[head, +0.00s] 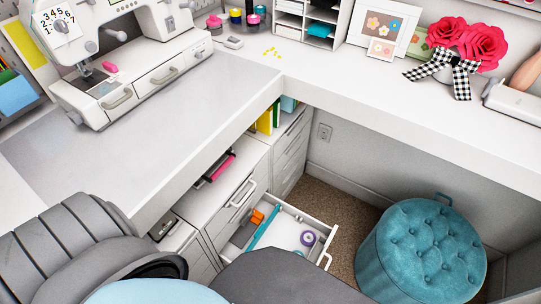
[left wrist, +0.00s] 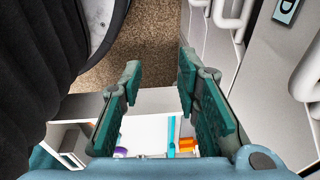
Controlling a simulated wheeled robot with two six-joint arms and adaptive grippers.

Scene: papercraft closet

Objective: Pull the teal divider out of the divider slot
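The teal divider (head: 264,227) is a thin upright strip inside the open white drawer (head: 323,250) in the head view. It stands between an orange item on its left and a purple roll on its right. In the left wrist view the teal divider (left wrist: 171,136) shows as a narrow strip beyond my left gripper (left wrist: 159,66). That gripper has its two teal-padded fingers spread apart with nothing between them, and it does not touch the divider. The slot itself is too small to make out. My right gripper is in neither view.
Orange item (head: 257,217) and purple roll (head: 307,238) lie in the drawer. Closed drawers stand beside it. The desk (head: 150,125) overhangs. Carpet (head: 345,210) is free behind the drawer.

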